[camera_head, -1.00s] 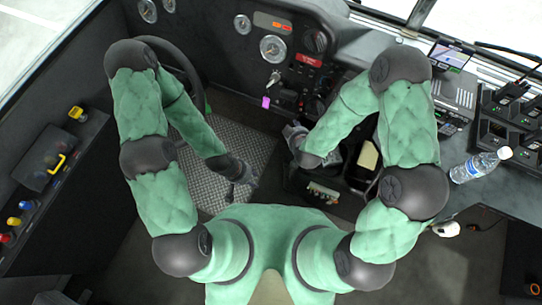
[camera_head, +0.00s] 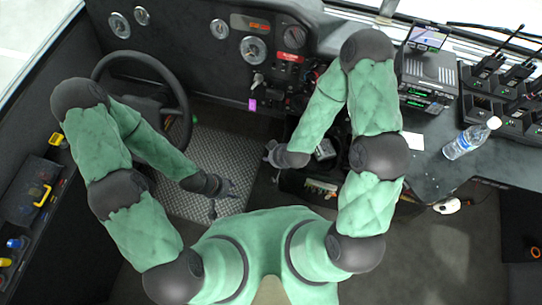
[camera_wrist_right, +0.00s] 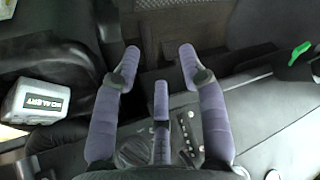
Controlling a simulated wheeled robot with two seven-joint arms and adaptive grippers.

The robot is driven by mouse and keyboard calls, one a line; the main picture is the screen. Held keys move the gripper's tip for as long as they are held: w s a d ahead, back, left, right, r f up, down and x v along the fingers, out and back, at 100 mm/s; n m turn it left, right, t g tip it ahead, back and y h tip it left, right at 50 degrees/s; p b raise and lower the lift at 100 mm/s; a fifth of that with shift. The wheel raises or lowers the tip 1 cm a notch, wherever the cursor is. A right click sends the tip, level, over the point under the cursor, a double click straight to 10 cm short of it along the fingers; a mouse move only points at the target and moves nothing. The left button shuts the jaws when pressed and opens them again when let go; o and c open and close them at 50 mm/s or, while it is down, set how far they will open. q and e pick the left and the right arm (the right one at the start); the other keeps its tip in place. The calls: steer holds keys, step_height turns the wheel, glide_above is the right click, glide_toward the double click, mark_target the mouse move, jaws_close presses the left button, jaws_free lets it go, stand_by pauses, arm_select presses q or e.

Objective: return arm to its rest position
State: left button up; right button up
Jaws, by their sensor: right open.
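My left gripper (camera_head: 224,194) hangs over the ribbed grey floor mat (camera_head: 205,150), right of and below the steering wheel. Its fingers look spread, with nothing between them. My right gripper (camera_head: 268,152) points left at the end of the bent right arm, below the dashboard and apart from the left gripper. In the right wrist view, the three fingers of my right gripper (camera_wrist_right: 160,60) are spread apart and empty. Both arms are bent at the elbow, and neither gripper visibly holds anything.
The steering wheel (camera_head: 147,94) is close to my left forearm. A console with a radio (camera_head: 427,80) and a water bottle (camera_head: 470,139) lies right of my right arm. A grey box (camera_wrist_right: 37,101) shows left in the wrist view.

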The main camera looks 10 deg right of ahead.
stand_by(0.4)
steer(key=s+d+f+m+g, duration=0.1)
steer(key=s+m+g, duration=0.1)
steer(key=s, duration=0.2)
steer(key=s+d+f+m+g+y, duration=0.1)
steer(key=s+m+g, duration=0.1)
steer(key=s, duration=0.3)
steer(key=shift+s+f, duration=0.25)
steer(key=shift+f, duration=0.1)
